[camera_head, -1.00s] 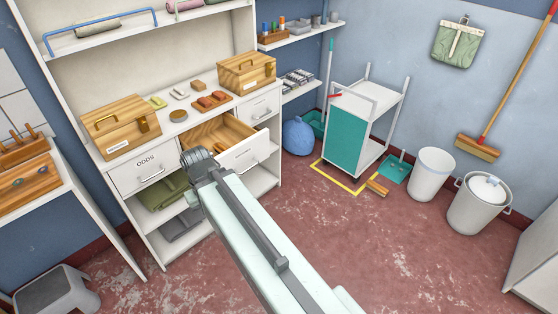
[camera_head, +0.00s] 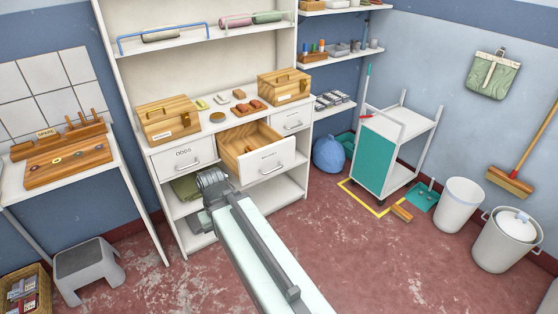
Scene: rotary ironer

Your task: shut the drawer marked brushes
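A white-fronted drawer (camera_head: 265,166) with a pale wooden inside stands pulled out in the middle of the white cabinet. Its inside looks empty where I can see it. The small mark on its front is too small to read. The shut drawer to its left is marked ODDS (camera_head: 183,163). Another shut drawer (camera_head: 291,121) is to the right, its label unreadable. My gripper (camera_head: 212,180) is left of and slightly below the open drawer's front in the picture, in front of the cabinet. It appears apart from the drawer handle. I see it from behind, so its fingers are hidden.
Wooden boxes (camera_head: 168,119) (camera_head: 284,87) and small items stand on the counter above the drawers. A trolley (camera_head: 375,160) and a blue bag (camera_head: 329,154) are to the right. A grey step stool (camera_head: 88,268) is at lower left. The floor before the cabinet is clear.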

